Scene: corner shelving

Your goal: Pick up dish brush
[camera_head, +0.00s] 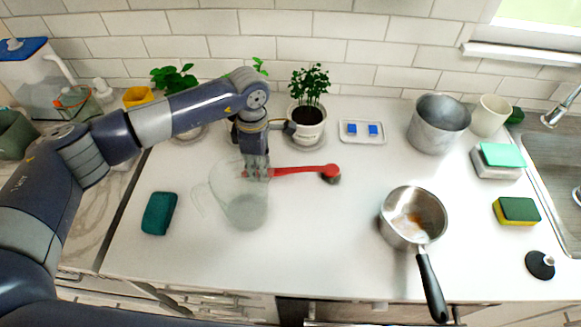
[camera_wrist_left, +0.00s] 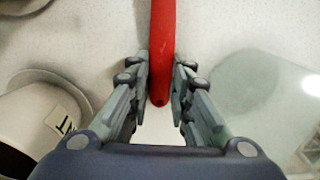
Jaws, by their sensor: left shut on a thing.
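A red dish brush (camera_head: 298,171) with a dark head at its right end is over the white counter in the head view. My left gripper (camera_head: 257,174) comes down from above onto the left end of its handle. In the left wrist view, the red handle (camera_wrist_left: 162,45) runs between the two fingers of my left gripper (camera_wrist_left: 161,95), which are closed on it near its end. I cannot tell whether the brush is lifted or touching the counter. My right gripper is not in view.
A clear pitcher (camera_head: 243,208) stands just in front of my left gripper. A potted plant (camera_head: 308,120) stands behind. A saucepan (camera_head: 414,218), a metal pot (camera_head: 438,124) and sponges (camera_head: 516,211) are at the right. The middle front counter is free.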

